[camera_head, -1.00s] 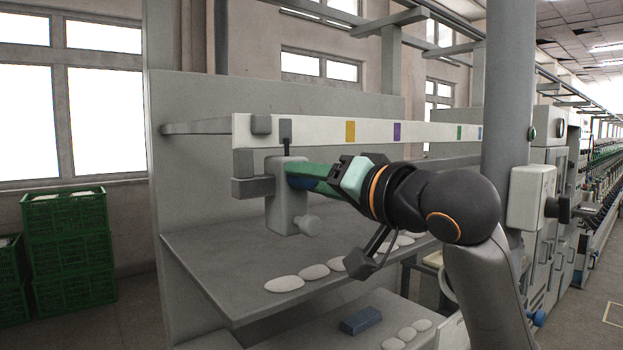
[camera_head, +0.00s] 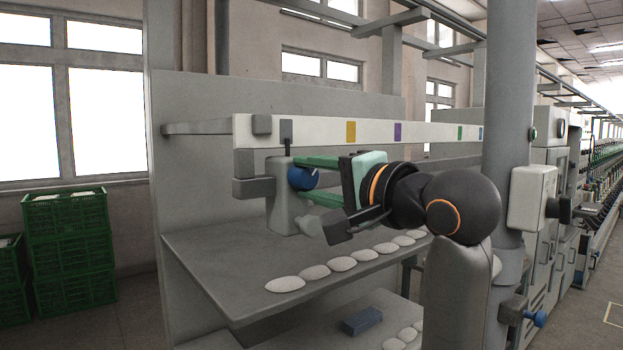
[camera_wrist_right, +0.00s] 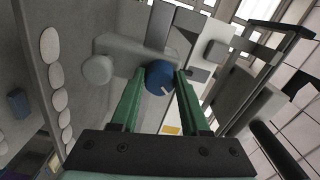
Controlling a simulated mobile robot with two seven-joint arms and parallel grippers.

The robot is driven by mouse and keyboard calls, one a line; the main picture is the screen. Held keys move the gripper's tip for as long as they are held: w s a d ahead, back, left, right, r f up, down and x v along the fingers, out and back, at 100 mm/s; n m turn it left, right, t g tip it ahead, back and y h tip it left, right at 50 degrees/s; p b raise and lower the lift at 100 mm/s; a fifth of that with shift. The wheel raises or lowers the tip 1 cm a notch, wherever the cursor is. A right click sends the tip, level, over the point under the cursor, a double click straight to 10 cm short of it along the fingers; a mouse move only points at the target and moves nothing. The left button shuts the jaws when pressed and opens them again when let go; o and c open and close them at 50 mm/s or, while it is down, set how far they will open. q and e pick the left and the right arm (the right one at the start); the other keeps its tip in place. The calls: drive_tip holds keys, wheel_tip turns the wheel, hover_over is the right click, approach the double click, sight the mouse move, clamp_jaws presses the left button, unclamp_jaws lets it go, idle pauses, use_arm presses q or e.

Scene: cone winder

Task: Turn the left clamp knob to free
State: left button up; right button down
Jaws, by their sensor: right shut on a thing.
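The left clamp knob (camera_head: 300,178) is blue and round, on the side of a grey clamp block (camera_head: 281,205) at the left end of the pale rail. My right gripper (camera_head: 307,178) has its green fingers around the knob, one above and one below in the head view. In the right wrist view the knob (camera_wrist_right: 160,76) lies between the two fingertips (camera_wrist_right: 158,75), and a short pale mark shows on its face. The gripper is shut on it. My left gripper is not in view.
The pale rail (camera_head: 420,134) with coloured patches runs just above my right gripper. A grey round stub (camera_head: 308,225) sticks out of the block below the knob. Several white oval pieces (camera_head: 341,264) lie on the shelf below. A grey column (camera_head: 508,120) stands right of my arm.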

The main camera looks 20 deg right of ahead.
idle(0.3)
drive_tip(key=shift+c, duration=1.9)
unclamp_jaws()
drive_tip(key=shift+s, duration=0.1)
drive_tip(key=b+v, duration=0.2)
drive_tip(key=v, duration=1)
drive_tip(key=shift+s, duration=0.15)
